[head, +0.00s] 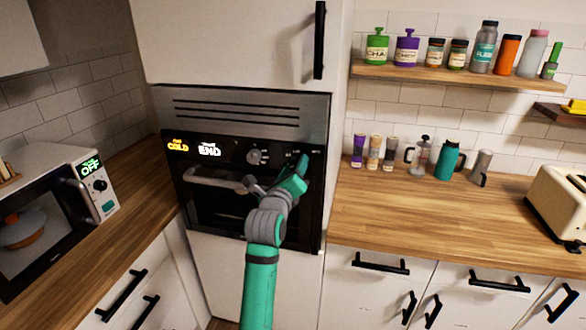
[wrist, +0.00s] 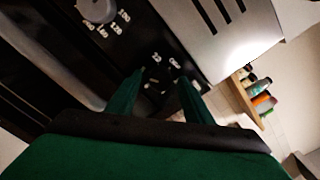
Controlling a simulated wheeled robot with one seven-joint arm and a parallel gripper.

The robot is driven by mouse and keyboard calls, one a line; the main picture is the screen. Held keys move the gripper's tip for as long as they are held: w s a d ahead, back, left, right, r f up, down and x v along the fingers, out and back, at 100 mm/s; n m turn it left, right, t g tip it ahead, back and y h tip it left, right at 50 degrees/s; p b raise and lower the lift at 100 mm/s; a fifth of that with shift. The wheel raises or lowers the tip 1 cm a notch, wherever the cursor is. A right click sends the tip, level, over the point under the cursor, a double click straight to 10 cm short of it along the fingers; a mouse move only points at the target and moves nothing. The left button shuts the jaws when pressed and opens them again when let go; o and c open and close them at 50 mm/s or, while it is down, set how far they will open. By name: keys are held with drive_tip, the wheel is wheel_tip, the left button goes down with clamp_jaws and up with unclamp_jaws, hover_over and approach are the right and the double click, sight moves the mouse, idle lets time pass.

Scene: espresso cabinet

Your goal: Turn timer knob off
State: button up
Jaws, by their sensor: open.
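The built-in oven's control panel (head: 228,150) shows "COLD" in orange and "END" in white. A round grey knob (head: 256,156) sits right of the displays, and it also shows at the top left of the wrist view (wrist: 98,9). My gripper (head: 301,163) is at the right part of the panel and covers much of it in the head view. In the wrist view my gripper (wrist: 160,82) is open, its two green fingers on either side of a small dark area with white markings. I take this as the timer knob's place; the knob itself is hard to make out, and contact cannot be told.
The oven handle (head: 215,180) runs below the panel, partly behind my arm. A vent grille (head: 235,110) is above. A wooden counter (head: 440,215) with jars and flasks lies right; a microwave (head: 60,210) showing "OFF" stands left.

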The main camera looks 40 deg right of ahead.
drive_tip(key=shift+w, duration=0.15)
drive_tip(key=shift+s+d, duration=0.15)
drive_tip(key=shift+s, duration=0.05)
drive_tip(key=c, duration=1.1)
drive_tip(key=shift+o, duration=0.2)
